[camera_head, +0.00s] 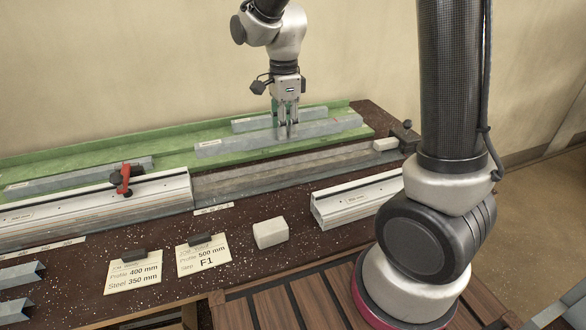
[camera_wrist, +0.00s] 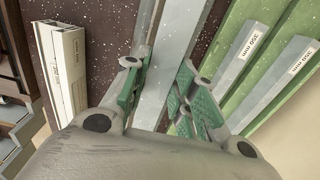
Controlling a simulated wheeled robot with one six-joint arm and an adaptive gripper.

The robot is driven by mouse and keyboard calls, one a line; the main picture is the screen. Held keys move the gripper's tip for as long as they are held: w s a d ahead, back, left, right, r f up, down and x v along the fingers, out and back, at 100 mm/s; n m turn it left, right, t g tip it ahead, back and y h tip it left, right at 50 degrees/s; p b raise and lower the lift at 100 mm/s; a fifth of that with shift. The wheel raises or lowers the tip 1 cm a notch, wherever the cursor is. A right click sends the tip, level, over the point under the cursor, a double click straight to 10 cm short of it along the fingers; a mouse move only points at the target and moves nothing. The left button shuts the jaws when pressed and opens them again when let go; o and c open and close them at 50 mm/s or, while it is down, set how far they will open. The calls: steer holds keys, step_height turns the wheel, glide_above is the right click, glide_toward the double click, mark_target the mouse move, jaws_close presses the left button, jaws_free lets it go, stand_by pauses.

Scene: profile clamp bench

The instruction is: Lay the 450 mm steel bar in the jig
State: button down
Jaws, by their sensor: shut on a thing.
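My gripper (camera_head: 287,133) is shut on a long grey steel bar (camera_head: 235,143), near the middle of its length. The bar's label is too small to read. In the wrist view the held bar (camera_wrist: 182,55) runs between my fingers (camera_wrist: 155,100) toward the top edge. The bar appears raised, level with the bench, just in front of the green rack. The jig, a long grey channel (camera_head: 265,178), lies in front of and below the bar. I see no bar in its visible part. A pale block (camera_head: 385,143) sits at its right end.
The green rack (camera_head: 60,163) holds other bars; two in the wrist view read 350 mm (camera_wrist: 300,62). A red clamp (camera_head: 124,180) sits on the left aluminium profile (camera_head: 160,198). A shorter profile (camera_head: 355,200), a pale block (camera_head: 270,233) and job cards (camera_head: 203,256) occupy the front.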

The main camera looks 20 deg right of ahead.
steer(key=shift+w+f, duration=0.2)
steer(key=shift+f, duration=0.05)
glide_toward(284, 170)
step_height(284, 170, down, 5)
steer(key=shift+f, duration=0.2)
steer(key=shift+f, duration=0.15)
steer(key=shift+f, duration=0.15)
steer(key=c, duration=1.2)
jaws_free()
steer(key=shift+o, duration=0.2)
